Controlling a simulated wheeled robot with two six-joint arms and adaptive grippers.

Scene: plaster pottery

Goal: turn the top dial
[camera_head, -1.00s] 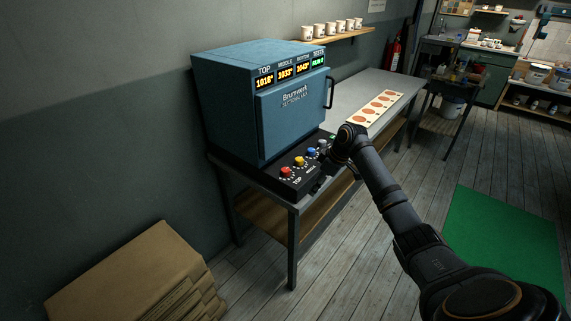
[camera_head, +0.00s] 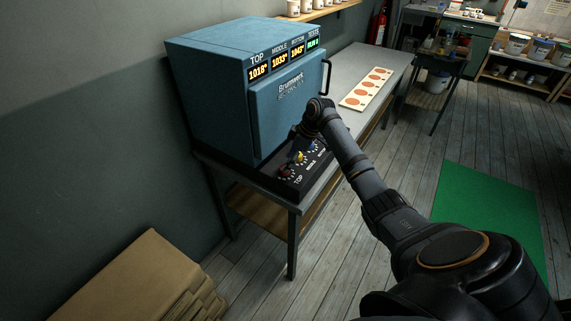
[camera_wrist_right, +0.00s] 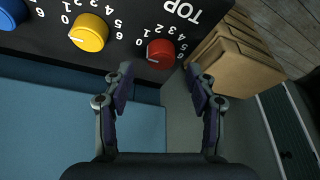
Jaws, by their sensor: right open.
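The top dial is the red knob (camera_head: 286,170) at the near end of the kiln's black control panel (camera_head: 290,187), above the word TOP. In the right wrist view the red knob (camera_wrist_right: 160,50) lies just beyond the fingertips, roughly centred between them, with its white mark toward the low numbers. My right gripper (camera_wrist_right: 160,70) is open and empty there, apart from the knob. In the head view its dark fingers are hard to make out against the panel. The blue kiln (camera_head: 240,90) shows 1018° under TOP. My left gripper is out of view.
The yellow knob (camera_wrist_right: 90,32) sits beside the red one, with a blue knob (camera_wrist_right: 8,15) beyond it. Stacked cardboard-coloured boards (camera_head: 145,275) stand on the floor.

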